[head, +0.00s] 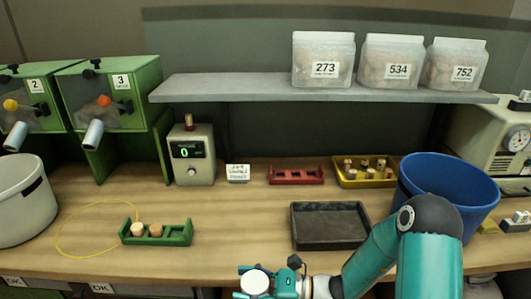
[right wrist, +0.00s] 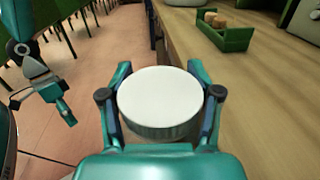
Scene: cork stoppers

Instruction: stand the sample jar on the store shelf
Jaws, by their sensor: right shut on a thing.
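The sample jar shows its round white lid in the head view (head: 255,281) at the bottom edge, and large in the right wrist view (right wrist: 160,97). My right gripper (right wrist: 160,100) is shut on it, one finger on each side; it also shows in the head view (head: 262,284), at the bench's front edge. The jar's lower part is mostly hidden. The grey store shelf (head: 215,88) runs above the back of the bench. Part of my left arm, with what looks like its gripper (right wrist: 60,100), shows at the left of the right wrist view; its jaws are unclear.
Labelled containers 273 (head: 323,62), 534 (head: 390,64) and 752 (head: 454,66) stand on the shelf's right half; its left half is bare. Below are a meter (head: 191,155), a red rack (head: 296,175), a yellow tray (head: 345,183), a black tray (head: 330,240) and a blue bin (head: 460,178).

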